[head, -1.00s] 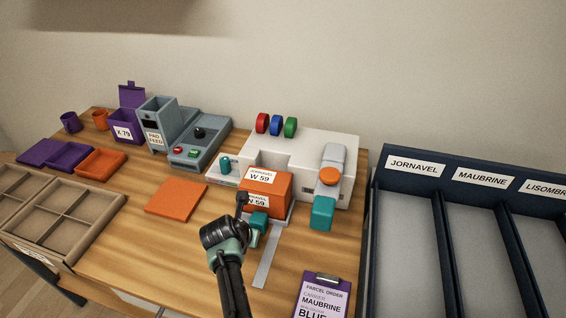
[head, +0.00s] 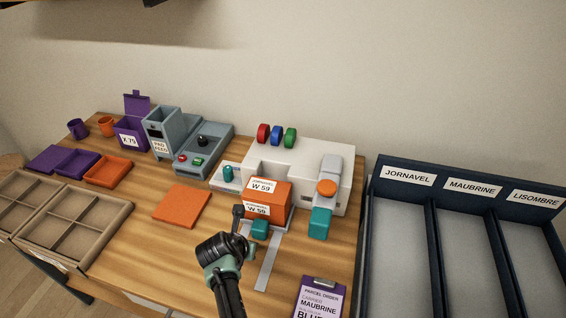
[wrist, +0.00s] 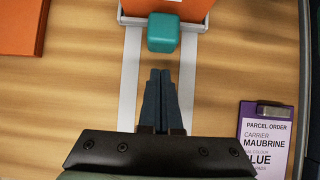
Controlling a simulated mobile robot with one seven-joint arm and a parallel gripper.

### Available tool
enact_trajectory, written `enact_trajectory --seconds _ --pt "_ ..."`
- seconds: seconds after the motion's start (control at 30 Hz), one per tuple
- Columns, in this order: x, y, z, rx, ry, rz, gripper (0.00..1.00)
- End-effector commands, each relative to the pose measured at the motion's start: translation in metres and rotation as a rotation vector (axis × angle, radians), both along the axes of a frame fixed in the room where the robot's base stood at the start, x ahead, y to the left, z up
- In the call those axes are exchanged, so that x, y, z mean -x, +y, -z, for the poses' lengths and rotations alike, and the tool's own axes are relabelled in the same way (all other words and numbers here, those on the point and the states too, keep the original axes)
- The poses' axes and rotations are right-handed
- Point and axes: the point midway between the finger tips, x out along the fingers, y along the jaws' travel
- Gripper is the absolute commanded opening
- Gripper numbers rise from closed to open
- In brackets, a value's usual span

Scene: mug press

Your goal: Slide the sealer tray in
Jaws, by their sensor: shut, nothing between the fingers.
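An orange box (head: 267,195) labelled JORNAVEL W 59 sits on the tray, against the machine. In the wrist view the teal handle (wrist: 163,33) lies straight ahead, between the two rails. My gripper (wrist: 160,72) is shut and empty, its fingertips just short of the handle with a small gap showing. In the head view my wrist (head: 222,255) hides part of the tray's left side.
A teal lever block (head: 320,223) stands at the sealer's right front. A purple clipboard (head: 319,297) lies right of the rails. An orange lid (head: 181,206) lies to the left. A dark sorting rack (head: 400,235) stands at the right. Table is clear around the rails.

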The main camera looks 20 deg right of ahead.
Motion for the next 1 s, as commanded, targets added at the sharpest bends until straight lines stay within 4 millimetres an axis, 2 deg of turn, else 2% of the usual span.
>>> enact_trajectory --seconds 0.03,0.5,1.0 --pt "0.0 0.0 -0.011 0.0 0.0 0.0 0.0" --pt "0.0 0.0 -0.057 -0.001 0.0 0.001 0.0" --pt "0.0 0.0 -0.058 0.0 0.0 0.0 0.0"
